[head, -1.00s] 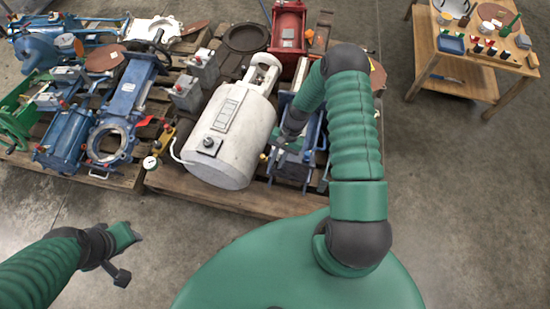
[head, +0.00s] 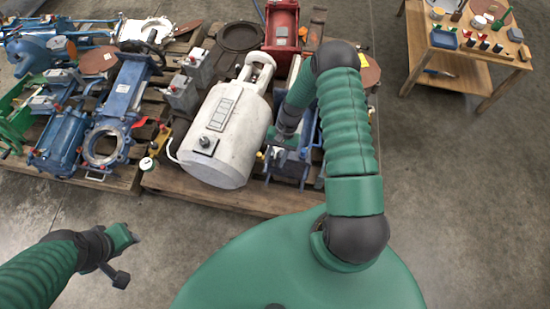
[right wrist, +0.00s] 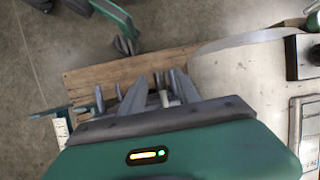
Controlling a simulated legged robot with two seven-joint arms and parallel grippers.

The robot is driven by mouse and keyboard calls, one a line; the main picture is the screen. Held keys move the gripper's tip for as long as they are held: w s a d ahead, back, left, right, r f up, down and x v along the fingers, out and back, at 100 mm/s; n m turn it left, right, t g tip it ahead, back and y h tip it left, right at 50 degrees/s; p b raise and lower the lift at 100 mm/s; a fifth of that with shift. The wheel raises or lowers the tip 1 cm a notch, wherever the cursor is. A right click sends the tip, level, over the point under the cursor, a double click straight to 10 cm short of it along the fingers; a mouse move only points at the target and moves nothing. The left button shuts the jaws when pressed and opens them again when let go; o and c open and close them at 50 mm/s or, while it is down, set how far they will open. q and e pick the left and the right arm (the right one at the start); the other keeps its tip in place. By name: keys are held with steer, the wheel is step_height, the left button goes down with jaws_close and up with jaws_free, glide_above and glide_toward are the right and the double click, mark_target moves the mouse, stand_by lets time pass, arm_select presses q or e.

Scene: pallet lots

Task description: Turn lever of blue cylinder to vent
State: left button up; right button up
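A blue cylinder (head: 292,170) lies on the pallet just right of the white tank, partly hidden under my right gripper and arm. My right gripper (head: 280,148) points down over it, close to the tank's side. In the right wrist view my right gripper (right wrist: 160,92) has its two dark fingers apart, with small upright metal parts between and beside them. I cannot tell which part is the lever, or whether the fingers touch it. Another blue cylinder (head: 62,140) lies at the left of the pallets. My left gripper (head: 122,238) hangs over bare floor, away from the parts.
The white tank (head: 222,130) stands close left of my right gripper. A wooden table (head: 455,62) with small items stands at the right; floor between is clear.

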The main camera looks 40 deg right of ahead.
steer(key=p+v, duration=0.4)
steer(key=v, duration=1.2)
steer(key=shift+d+r, duration=0.25)
steer(key=shift+r, duration=0.05)
steer(key=shift+w, duration=0.1)
